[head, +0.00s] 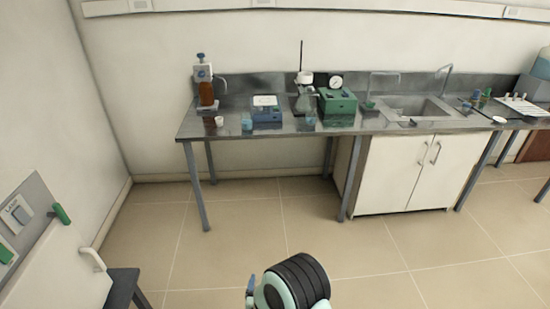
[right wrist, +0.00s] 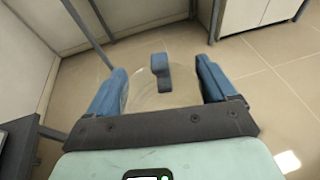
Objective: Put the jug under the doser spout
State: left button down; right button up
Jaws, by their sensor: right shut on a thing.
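My right gripper (right wrist: 160,70) is shut on a clear, round jug (right wrist: 143,98), seen close up in the right wrist view. A blue upright part (right wrist: 161,68), which looks like the jug's handle, stands between the two blue fingers. The floor shows behind the jug. The doser (head: 206,90), an amber bottle with a blue and white top, stands at the left end of the bench in the head view. Its spout is too small to make out clearly. In the head view part of my right arm (head: 297,285) shows at the bottom, well short of the bench. My left gripper is out of view.
The steel bench (head: 225,133) also carries a small reddish cup (head: 219,121), a blue device (head: 267,112), a green device with a gauge (head: 338,105) and small beakers. A sink (head: 415,107) lies to the right. A white cabinet (head: 60,265) stands at lower left. The tiled floor between is clear.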

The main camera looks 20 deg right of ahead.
aim_at(228, 111)
jog(key=i+l+z, duration=0.15)
jog(key=i, duration=0.45)
jog(key=i+l+z, duration=0.15)
jog(key=i, duration=0.45)
jog(key=i+j+u, duration=0.1)
jog(key=i+u, duration=0.35)
jog(key=i+l+u, duration=0.15)
jog(key=i+u, duration=0.3)
jog(key=i, duration=0.2)
